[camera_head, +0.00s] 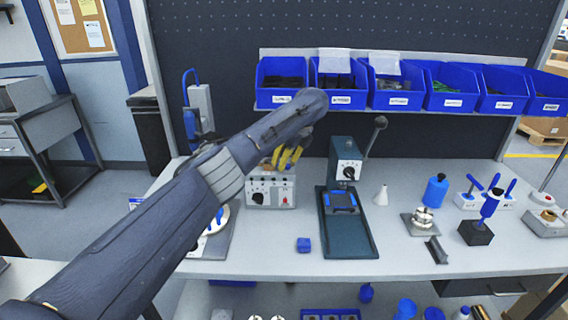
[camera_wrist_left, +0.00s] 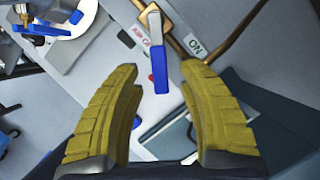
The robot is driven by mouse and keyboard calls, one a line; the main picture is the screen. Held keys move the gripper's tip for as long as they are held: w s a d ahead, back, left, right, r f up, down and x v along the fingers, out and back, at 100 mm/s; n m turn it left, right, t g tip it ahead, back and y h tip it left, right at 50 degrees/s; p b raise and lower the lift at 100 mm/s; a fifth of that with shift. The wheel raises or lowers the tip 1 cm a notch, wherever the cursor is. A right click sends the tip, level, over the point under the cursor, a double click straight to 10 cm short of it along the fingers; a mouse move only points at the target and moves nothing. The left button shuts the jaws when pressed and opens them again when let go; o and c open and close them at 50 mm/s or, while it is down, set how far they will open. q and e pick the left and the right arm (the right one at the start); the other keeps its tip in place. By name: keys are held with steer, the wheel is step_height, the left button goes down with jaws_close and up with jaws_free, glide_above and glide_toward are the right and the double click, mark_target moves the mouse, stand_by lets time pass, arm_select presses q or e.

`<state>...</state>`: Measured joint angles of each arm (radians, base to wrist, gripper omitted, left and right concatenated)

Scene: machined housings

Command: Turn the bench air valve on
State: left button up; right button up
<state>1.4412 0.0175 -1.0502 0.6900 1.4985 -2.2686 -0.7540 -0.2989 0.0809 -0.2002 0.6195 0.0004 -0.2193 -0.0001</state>
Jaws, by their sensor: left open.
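The air valve has a blue lever (camera_wrist_left: 159,72) and a brass body (camera_wrist_left: 172,18), both in the left wrist view. In the head view the left gripper (camera_head: 289,157) is above the control box, and my arm hides the valve. My right gripper is not in view.
A grey control box (camera_head: 270,190) stands below the gripper. A dark green press (camera_head: 347,205) with a raised lever is to its right. Blue bins (camera_head: 345,90) line the rail above. A small blue block (camera_head: 303,244) lies on the bench (camera_head: 290,268), with clear surface around it.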

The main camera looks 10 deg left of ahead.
arm_select(q)
steer(key=v, duration=1)
steer(key=shift+d+r, duration=0.2)
steer(key=shift+r, duration=0.15)
steer(key=shift+s, duration=0.1)
